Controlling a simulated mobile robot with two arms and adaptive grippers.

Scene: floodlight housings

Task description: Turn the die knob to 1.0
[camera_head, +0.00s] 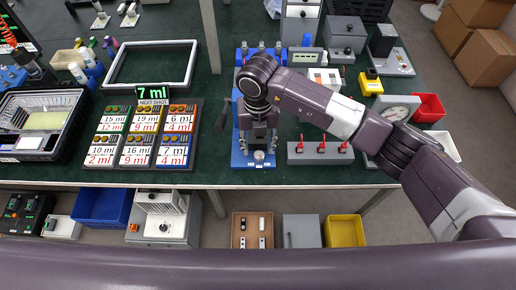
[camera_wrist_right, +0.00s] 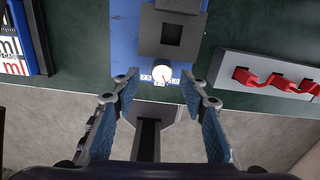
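The die knob (camera_wrist_right: 162,73) is a small white round knob on the front of a blue base (camera_wrist_right: 125,40). In the wrist view, small number labels lie around it. The left one looks like 2.5 and the right one like 1.0; I cannot clearly read where the knob points. It also shows in the head view (camera_head: 259,155), just below my right gripper (camera_head: 259,140). In the wrist view my right gripper (camera_wrist_right: 162,90) is open, its fingers to either side below the knob, not visibly touching it. My left gripper is not in view.
A grey rack with red clips (camera_head: 320,152) stands close on the right. Dose cards (camera_head: 137,136) lie to the left. A dark lever (camera_head: 222,117) stands left of the blue base. The table's front edge is just below the knob.

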